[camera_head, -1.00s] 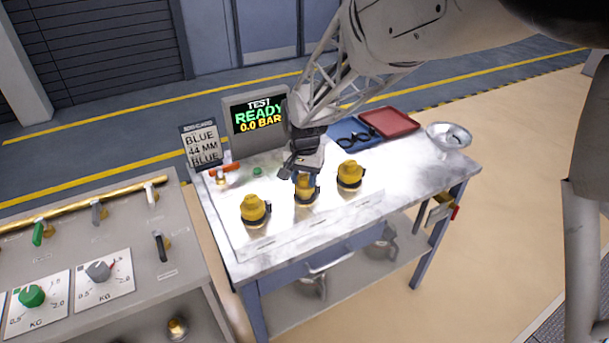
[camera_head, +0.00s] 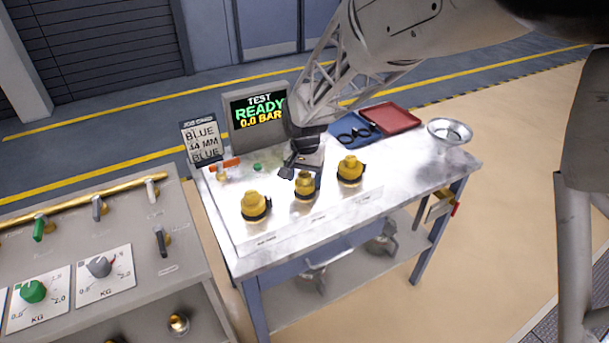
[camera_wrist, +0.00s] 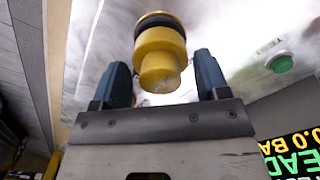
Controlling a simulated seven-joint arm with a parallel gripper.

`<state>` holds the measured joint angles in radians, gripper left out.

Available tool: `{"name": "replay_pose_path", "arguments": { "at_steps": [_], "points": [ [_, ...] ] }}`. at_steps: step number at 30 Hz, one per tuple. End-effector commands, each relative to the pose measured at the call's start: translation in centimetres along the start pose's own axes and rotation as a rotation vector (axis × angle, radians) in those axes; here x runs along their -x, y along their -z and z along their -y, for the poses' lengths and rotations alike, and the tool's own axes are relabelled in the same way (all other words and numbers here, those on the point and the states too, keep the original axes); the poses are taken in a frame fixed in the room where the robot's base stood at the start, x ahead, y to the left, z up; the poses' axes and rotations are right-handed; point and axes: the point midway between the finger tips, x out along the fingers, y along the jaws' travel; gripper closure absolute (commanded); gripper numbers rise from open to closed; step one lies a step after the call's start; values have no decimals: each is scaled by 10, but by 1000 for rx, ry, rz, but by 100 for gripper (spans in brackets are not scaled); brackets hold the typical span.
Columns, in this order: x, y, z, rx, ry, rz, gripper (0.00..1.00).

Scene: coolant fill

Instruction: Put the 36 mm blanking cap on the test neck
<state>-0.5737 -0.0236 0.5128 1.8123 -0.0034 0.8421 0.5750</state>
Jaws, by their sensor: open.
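Three yellow fittings with black rings stand in a row on the bench plate: a left one (camera_head: 254,204), a middle one (camera_head: 304,187) and a right one (camera_head: 350,170). The labels in front are too small to read, so I cannot tell which is the 36 mm cap or the test neck. My gripper (camera_head: 300,172) is at the middle fitting, on its far side. In the wrist view, my gripper's blue fingers (camera_wrist: 163,80) are open, with a yellow fitting (camera_wrist: 160,55) showing between them and visible gaps on both sides. Nothing is held.
A test screen (camera_head: 257,115) reads READY, 0.0 BAR. A job card (camera_head: 202,142) reads BLUE, 44 MM, BLUE. An orange-handled valve (camera_head: 224,165) and green button (camera_head: 257,167) are behind. A blue tray with black rings, red tray (camera_head: 390,118) and metal bowl (camera_head: 450,132) stand right.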

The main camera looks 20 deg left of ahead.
Motion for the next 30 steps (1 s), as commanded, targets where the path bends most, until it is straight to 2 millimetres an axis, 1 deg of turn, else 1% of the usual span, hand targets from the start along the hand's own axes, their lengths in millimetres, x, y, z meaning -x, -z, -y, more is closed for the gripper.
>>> {"name": "replay_pose_path", "arguments": {
  "at_steps": [5, 8, 18, 21, 25, 30],
  "points": [
    [6, 0, 0, 0, 0, -1, 32],
    [13, 0, 0, 0, 0, -1, 32],
    [55, 0, 0, 0, 1, -2, 32],
    [65, 0, 0, 0, 1, -2, 32],
    [74, 0, 0, 0, 0, 0, 32],
    [78, 0, 0, 0, 0, 0, 32]
  ]
}}
